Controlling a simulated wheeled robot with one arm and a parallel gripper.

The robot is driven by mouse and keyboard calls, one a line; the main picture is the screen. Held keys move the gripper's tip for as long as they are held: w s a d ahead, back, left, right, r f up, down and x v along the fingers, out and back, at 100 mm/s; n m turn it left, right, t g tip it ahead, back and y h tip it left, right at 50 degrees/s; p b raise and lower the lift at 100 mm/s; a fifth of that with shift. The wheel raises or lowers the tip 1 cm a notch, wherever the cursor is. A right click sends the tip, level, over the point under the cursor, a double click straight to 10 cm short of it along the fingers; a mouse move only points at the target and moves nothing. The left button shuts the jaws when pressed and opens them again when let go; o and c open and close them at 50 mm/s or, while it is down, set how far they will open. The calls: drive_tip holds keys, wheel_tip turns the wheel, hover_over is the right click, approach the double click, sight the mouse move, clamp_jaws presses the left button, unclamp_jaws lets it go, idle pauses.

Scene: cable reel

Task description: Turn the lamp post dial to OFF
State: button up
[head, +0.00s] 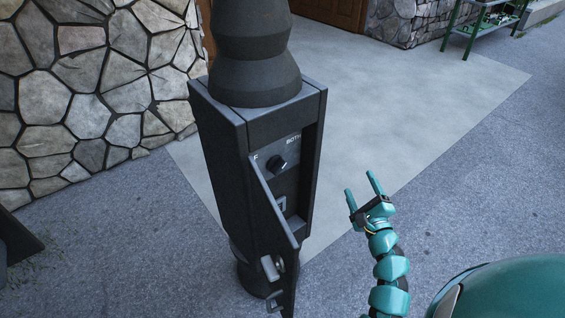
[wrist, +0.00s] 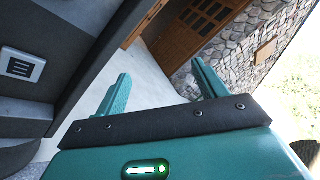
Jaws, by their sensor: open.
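The dark lamp post (head: 225,150) stands left of centre in the head view, with its small door (head: 272,215) swung open. The black dial (head: 277,165) sits on the panel inside. The word BOTH shows at the panel's upper right; a label at the upper left is partly hidden, with only an F-like letter visible. My gripper (head: 362,190) is open and empty, to the right of the post and apart from it. In the wrist view my open fingers (wrist: 160,88) point past the post toward the building. The dial is not visible there.
A latch (head: 271,268) hangs on the open door, between the post and the front. A square socket-like fitting (wrist: 21,66) shows at the wrist view's left. A stone wall (head: 85,85) stands behind left. A green rack (head: 490,22) stands far right. Pavement right of the post is clear.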

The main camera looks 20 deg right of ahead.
drive_tip(key=a+f+n+g+y, duration=0.25)
drive_tip(key=a+y, duration=0.55)
drive_tip(key=a, duration=0.4)
drive_tip(key=p, duration=0.3)
approach(281, 171)
drive_tip(key=shift+m, duration=0.45)
drive_tip(key=x, duration=1)
drive_tip(key=shift+w+d+r, duration=0.15)
drive_tip(key=shift+w+r, duration=0.05)
drive_tip(key=shift+c, duration=0.2)
drive_tip(key=c, duration=0.8)
drive_tip(key=shift+b, duration=0.35)
drive_tip(key=shift+c, duration=0.3)
